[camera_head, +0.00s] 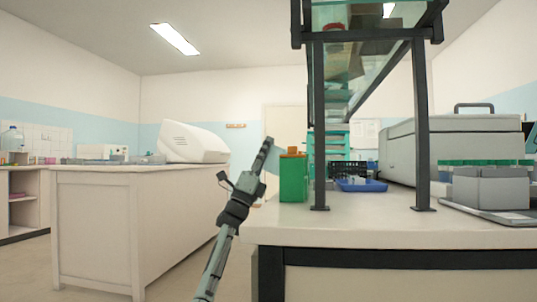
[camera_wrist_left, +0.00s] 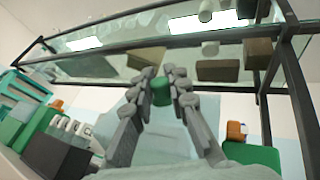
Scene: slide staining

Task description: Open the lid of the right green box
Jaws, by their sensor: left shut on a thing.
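A green box (camera_head: 293,177) with an orange top piece stands on the near left corner of the bench in the head view. My left gripper (camera_head: 266,150) is just left of it, raised to about the height of its top. In the left wrist view, the fingers of my left gripper (camera_wrist_left: 161,88) are closed around a small green piece (camera_wrist_left: 161,92). I cannot tell whether this piece is part of a lid. A green box (camera_wrist_left: 250,154) with an orange and white item above it shows at the right of the wrist view. My right gripper is out of view.
The dark-framed glass shelf (camera_head: 318,120) stands on the bench just right of the box. A blue tray (camera_head: 361,186), a large grey machine (camera_head: 460,145) and grey blocks (camera_head: 490,188) are farther right. Open floor lies to the left, before another counter (camera_head: 100,215).

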